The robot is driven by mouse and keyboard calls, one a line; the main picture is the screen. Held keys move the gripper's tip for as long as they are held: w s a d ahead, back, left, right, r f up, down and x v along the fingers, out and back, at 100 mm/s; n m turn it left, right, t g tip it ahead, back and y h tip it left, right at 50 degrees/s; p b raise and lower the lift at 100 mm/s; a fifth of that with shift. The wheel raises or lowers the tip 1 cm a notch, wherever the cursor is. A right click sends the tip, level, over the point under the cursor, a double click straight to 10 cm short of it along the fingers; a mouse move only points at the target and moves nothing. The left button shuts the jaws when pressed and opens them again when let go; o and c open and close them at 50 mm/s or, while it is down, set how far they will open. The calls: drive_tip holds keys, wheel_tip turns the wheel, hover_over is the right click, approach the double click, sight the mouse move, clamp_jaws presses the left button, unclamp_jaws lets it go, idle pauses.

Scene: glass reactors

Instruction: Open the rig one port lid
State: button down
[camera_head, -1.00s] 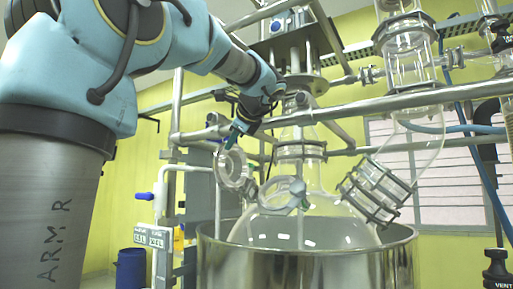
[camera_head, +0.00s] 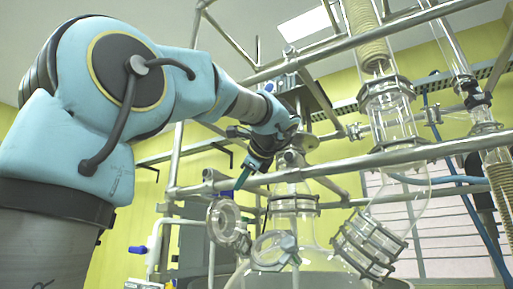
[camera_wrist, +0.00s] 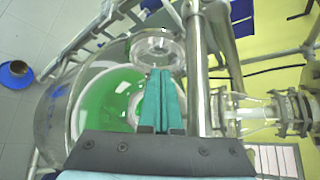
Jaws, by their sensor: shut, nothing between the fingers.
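The port lid (camera_head: 228,222), a clear round disc in a ring, stands tilted up on edge beside the port ring (camera_head: 274,250) on the glass vessel's left shoulder. In the wrist view the lid (camera_wrist: 158,50) lies just beyond my fingertips, and the round port (camera_wrist: 147,108) is partly hidden behind my fingers. My gripper (camera_head: 240,183) points down just above the lid, with its teal fingers together and empty. The fingers also show closed in the wrist view (camera_wrist: 160,74). I cannot tell whether the tips touch the lid.
A metal rail (camera_head: 345,163) crosses close beside my gripper. A clamped glass joint (camera_head: 370,243) sits right of the vessel's neck (camera_head: 293,205). An upright post also runs close to my fingers in the wrist view (camera_wrist: 199,75). A blue bin (camera_wrist: 16,72) stands on the floor.

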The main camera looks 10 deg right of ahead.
drive_tip(key=a+b+v, duration=0.1)
drive_tip(key=v, duration=1.2)
drive_tip(key=shift+s+r, duration=0.25)
drive_tip(key=shift+r, duration=0.3)
drive_tip(key=shift+a, duration=0.1)
